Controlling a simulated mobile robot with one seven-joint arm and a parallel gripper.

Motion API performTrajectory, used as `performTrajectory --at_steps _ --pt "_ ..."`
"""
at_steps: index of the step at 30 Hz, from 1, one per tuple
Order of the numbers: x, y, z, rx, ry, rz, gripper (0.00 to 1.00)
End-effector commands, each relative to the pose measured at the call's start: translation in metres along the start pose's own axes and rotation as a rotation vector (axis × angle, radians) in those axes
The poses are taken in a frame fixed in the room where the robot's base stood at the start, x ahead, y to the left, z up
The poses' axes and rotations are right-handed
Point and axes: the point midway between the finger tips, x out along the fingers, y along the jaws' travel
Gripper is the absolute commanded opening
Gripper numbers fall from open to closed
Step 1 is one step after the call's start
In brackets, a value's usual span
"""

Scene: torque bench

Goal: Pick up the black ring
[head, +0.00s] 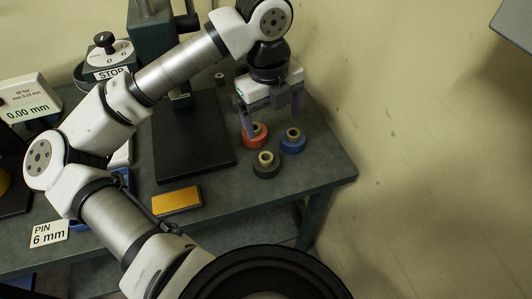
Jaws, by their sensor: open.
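The black ring (266,171) sits on the bench top near its right end, around a pale, hollow-looking core. It is the closest to me of a small group of rings. My gripper (270,122) points down above and behind the group, with its two fingers apart and nothing visible between them. The left finger's tip is close to the red ring (263,137); I cannot tell whether it touches. The blue ring (292,145) sits to the right of the red one. The black ring is clear of the fingers.
The bench (325,160) ends just right of the rings, beside a wall. A dark press base (190,165) stands to the left. An orange block (177,201) lies near the front edge. A STOP box (108,60) and a 0.00 mm display (30,100) are farther left.

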Motion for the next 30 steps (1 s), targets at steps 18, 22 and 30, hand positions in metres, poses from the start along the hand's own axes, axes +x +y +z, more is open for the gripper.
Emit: performTrajectory --at_steps 18,22,30 --pt "0.090 0.020 0.013 -0.063 -0.031 0.077 0.86" --pt "0.097 0.020 0.013 -0.063 -0.030 0.077 0.86" --pt "0.133 0.020 0.014 -0.063 -0.027 0.076 0.86"
